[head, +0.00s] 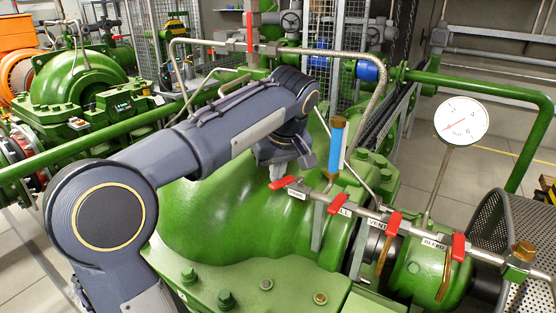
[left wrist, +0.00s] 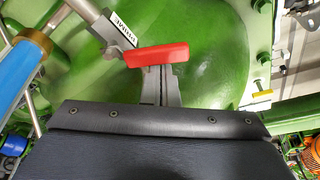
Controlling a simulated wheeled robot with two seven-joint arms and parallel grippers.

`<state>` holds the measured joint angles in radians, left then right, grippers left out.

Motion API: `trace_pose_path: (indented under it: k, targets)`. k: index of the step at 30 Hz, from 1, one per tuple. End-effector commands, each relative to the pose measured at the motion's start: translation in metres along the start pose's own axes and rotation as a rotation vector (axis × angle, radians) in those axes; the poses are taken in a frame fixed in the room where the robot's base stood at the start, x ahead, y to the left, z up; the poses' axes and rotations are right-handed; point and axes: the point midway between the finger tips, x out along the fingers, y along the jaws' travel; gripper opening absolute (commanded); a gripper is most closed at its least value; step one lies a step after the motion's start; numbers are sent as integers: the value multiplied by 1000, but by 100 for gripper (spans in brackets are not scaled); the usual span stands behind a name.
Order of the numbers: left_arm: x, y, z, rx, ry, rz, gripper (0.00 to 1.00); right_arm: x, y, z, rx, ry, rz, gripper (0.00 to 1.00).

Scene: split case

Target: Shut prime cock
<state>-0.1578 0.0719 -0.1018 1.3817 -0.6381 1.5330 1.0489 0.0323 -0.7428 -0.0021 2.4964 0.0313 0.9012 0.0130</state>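The prime cock has a red lever handle (head: 284,183) at the left end of a row of cocks on a thin pipe over the green pump casing. The handle also shows in the left wrist view (left wrist: 157,56), beside the label PRIME (left wrist: 123,30). It lies across the pipe's line there. My left gripper (head: 279,171) reaches down from above to this handle. In the left wrist view its narrow grey fingers (left wrist: 160,82) are close together, with their tips at the handle's lower edge. The handle partly hides the tips, so contact is unclear. My right gripper is not in view.
Several similar red-handled cocks (head: 393,228) follow to the right on the same pipe. A blue tube (head: 336,148) stands just right of my gripper. A dial gauge (head: 461,121) rises at the right, near a perforated guard (head: 530,225). A green rail (head: 490,86) runs behind.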

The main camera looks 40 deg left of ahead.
Motion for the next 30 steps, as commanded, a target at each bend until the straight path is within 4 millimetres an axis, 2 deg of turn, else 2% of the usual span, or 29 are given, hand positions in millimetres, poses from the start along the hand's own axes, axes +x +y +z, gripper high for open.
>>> trace_pose_path:
  k: [12, 30]
  targets:
    - [-5, 2, 15, 4, -1, 0, 0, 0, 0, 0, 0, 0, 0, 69]
    - [-7, 4, 21, 6, -4, 1, 0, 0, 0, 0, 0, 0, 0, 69]
